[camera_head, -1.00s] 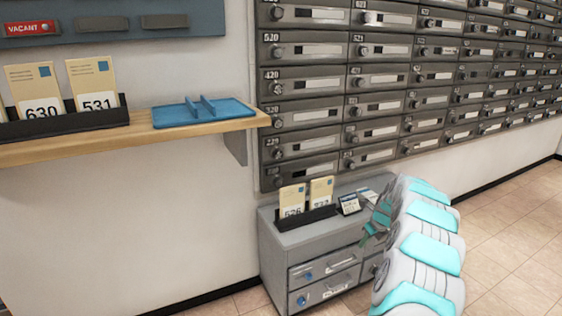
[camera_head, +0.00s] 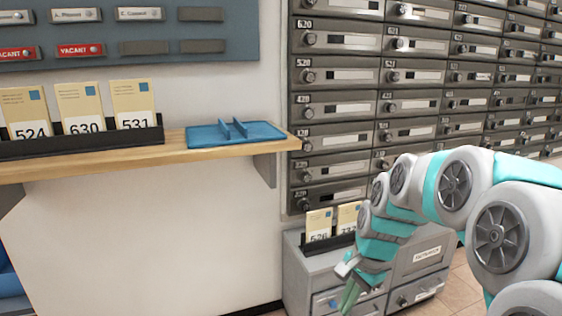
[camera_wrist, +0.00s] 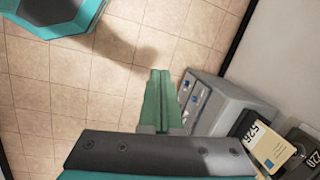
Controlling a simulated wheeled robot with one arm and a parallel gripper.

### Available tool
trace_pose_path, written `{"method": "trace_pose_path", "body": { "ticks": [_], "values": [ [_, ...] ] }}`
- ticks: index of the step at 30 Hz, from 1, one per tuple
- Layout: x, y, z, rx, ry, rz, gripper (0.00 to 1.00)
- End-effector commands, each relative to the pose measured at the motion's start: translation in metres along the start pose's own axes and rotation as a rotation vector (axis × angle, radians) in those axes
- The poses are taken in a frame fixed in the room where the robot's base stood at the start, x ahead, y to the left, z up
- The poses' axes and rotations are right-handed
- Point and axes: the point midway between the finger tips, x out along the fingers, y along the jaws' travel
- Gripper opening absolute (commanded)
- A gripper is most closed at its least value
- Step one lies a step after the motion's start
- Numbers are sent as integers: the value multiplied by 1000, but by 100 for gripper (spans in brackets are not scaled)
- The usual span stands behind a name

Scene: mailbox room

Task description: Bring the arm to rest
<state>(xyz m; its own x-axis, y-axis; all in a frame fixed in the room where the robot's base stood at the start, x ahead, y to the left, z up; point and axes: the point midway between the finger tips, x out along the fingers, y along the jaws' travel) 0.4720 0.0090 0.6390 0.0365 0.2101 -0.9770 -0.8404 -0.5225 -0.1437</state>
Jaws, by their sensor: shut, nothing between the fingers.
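My arm (camera_head: 455,185) is grey and turquoise and comes in from the right in the head view, bending down to the left. My gripper (camera_head: 349,297) points down in front of the grey drawer cabinet and partly covers its drawers. In the wrist view my gripper (camera_wrist: 160,85) shows two green fingers closed together with nothing between them. Below the fingertips is open tiled floor, with the cabinet (camera_wrist: 225,100) to their right. I cannot tell whether the gripper touches the cabinet, but a gap shows in the wrist view.
A wooden shelf (camera_head: 95,163) on the left wall holds a black rack of numbered envelopes (camera_head: 82,105) and a blue tray (camera_head: 270,133). Grey mailboxes (camera_head: 410,75) cover the back wall. Envelopes (camera_head: 319,224) stand on the cabinet.

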Motion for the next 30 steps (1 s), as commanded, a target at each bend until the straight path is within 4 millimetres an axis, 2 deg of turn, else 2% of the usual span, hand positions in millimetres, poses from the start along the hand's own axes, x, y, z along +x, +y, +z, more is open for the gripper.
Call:
{"method": "trace_pose_path", "body": {
  "ticks": [1, 3, 9, 18, 21, 24, 30],
  "values": [
    [-4, 16, 16, -76, 3, 19, 0],
    [-8, 36, 34, -184, 8, 46, 0],
    [-13, 102, 79, -477, 1, 131, 0],
    [-9, 201, 127, -844, -40, 250, 0],
    [-6, 222, 135, -918, -55, 273, 0],
    [-4, 234, 140, -962, -67, 286, 0],
    [-4, 239, 142, -982, -71, 291, 0]
  ]
}}
